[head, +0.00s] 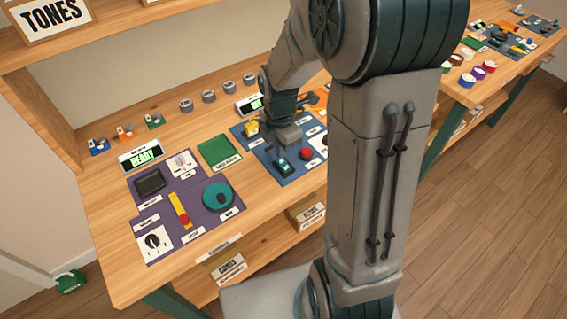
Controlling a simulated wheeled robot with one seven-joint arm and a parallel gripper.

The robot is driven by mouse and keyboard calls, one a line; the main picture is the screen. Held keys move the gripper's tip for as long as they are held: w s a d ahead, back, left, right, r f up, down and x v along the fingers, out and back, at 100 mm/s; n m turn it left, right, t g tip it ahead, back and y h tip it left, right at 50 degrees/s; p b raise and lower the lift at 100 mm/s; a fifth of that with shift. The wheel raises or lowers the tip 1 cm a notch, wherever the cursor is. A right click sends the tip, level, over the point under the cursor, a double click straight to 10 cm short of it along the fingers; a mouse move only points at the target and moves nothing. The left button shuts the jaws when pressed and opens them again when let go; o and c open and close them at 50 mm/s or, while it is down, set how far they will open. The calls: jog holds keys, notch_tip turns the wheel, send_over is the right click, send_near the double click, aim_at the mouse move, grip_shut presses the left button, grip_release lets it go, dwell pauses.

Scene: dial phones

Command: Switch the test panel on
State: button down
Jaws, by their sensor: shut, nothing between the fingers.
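Two panels lie on the wooden bench, and their labels are too small to tell which is the test panel. The blue panel (262,150) carries a dark green rocker-like part (283,166), a red round knob (305,154) and a yellow part (251,127). The purple panel (203,176) has a teal dial (219,196), a black block (150,183) and a yellow strip with a red end (181,212). My gripper (281,148) is shut and empty over the blue panel, close above the green part; contact cannot be told. My arm hides the blue panel's right side.
A display reading READY (142,156) stands behind the purple panel. A smaller lit display (250,104) stands behind the blue one. A green mat (220,151) lies between them. Several grey rings (208,96) line the back. A second bench (490,75) is at the right.

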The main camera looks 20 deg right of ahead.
aim_at(281, 161)
jog(key=shift+f+b, duration=0.65)
jog(key=shift+f, duration=0.3)
jog(key=shift+r, duration=0.2)
notch_tip(281, 161, up, 7)
jog(key=p, duration=0.6)
jog(key=shift+f, duration=0.15)
dwell(0.5)
jog(key=s+r+m+t, duration=0.3)
jog(key=s+r+m, duration=0.9)
jog(key=m, duration=0.9)
jog(key=shift+s+m, duration=0.3)
jog(key=shift+s, duration=0.85)
